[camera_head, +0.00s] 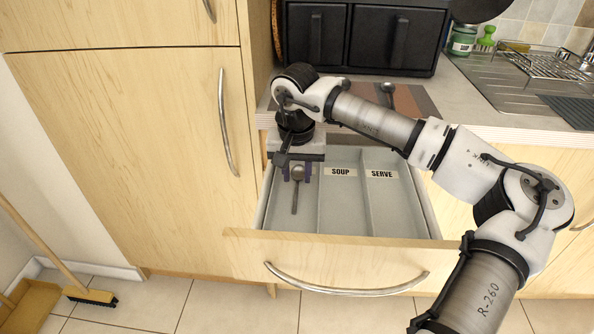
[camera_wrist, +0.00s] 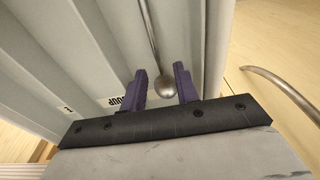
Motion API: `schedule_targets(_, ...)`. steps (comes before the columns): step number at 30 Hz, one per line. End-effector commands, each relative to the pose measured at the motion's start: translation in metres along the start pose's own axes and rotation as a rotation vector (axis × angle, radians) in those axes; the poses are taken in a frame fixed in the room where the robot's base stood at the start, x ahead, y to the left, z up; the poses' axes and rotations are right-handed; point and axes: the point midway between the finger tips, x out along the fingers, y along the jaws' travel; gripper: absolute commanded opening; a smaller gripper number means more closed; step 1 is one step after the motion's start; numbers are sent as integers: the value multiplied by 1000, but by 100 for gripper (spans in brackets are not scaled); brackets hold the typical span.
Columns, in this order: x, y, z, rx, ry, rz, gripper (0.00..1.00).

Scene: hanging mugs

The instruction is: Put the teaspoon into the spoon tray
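The spoon tray (camera_head: 345,222) lies in the open drawer, with long grey compartments. A metal spoon (camera_head: 294,199) lies lengthwise in the leftmost compartment, bowl toward the back and handle toward the drawer front. My gripper (camera_head: 297,174) is over the back of that compartment, its purple fingers apart. In the wrist view, my gripper (camera_wrist: 162,82) is open, with the bowl of the spoon (camera_wrist: 165,87) showing in the gap and touching neither finger. The middle compartment is labelled SOUP and the right one SERVE. Any label on the left compartment is hidden behind my gripper.
Another spoon (camera_head: 387,91) rests on a striped mat (camera_head: 413,101) on the counter behind my arm. The drawer front (camera_head: 340,262) has a curved handle. A black bread box (camera_head: 362,38) stands behind; a tall cupboard (camera_head: 130,150) closes off the left.

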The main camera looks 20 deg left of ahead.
Motion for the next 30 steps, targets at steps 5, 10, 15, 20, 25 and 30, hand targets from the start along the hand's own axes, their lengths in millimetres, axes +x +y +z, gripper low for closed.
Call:
schedule_targets(5, -1, 0, 0, 0, 0, 0, 30)
schedule_targets(10, -16, 0, -1, 1, 3, 1, 30)
schedule_targets(15, -52, 0, -1, 0, 5, 1, 30)
schedule_targets(20, -90, 0, 0, 0, 3, 1, 30)
schedule_targets(25, -120, 0, -1, 1, 2, 1, 30)
schedule_targets(30, -135, 0, 0, 0, 1, 0, 30)
